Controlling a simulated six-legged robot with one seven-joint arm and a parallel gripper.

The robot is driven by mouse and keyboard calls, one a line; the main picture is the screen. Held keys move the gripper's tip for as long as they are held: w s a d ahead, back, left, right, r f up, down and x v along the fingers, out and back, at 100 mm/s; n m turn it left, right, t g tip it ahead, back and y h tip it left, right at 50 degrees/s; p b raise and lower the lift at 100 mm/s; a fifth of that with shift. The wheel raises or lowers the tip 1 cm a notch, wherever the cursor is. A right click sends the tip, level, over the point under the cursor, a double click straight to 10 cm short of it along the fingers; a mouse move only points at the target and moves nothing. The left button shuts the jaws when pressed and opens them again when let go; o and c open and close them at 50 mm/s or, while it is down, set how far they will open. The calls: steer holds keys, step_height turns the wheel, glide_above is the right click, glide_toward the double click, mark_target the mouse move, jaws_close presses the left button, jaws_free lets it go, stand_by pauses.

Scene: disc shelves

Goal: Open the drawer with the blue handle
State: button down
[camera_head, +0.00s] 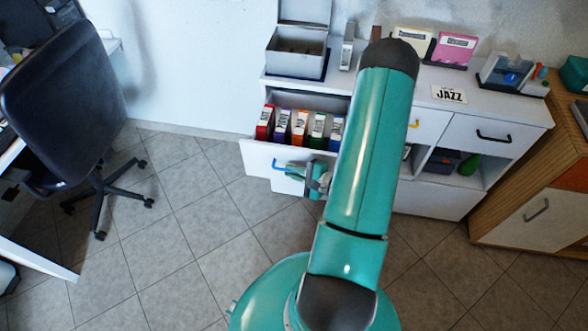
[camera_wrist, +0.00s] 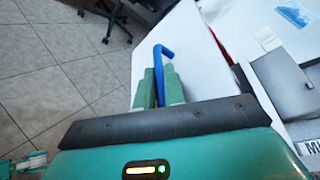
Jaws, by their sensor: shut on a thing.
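The drawer (camera_head: 258,160) with the blue handle (camera_head: 281,166) stands pulled out from the white cabinet. Several discs or cases in coloured sleeves (camera_head: 300,127) stand upright in a row inside it. My gripper (camera_head: 315,179) is at the drawer front, at the right part of the handle. In the wrist view, the green fingers (camera_wrist: 158,88) are closed around the blue handle (camera_wrist: 164,52), which sticks out beyond them. The white drawer front (camera_wrist: 188,50) lies just beside the fingers. My arm hides part of the cabinet in the head view.
A grey open box (camera_head: 297,52) and a JAZZ sign (camera_head: 449,94) are on the cabinet top. A drawer with a black handle (camera_head: 493,137) is shut at the right. An office chair (camera_head: 70,100) stands left. Tiled floor before the drawer is clear.

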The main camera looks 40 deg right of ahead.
stand_by(0.3)
steer(key=c, duration=1.5)
jaws_free()
steer(key=v, duration=1.3)
steer(key=shift+s+d, duration=0.15)
steer(key=shift+s, duration=0.25)
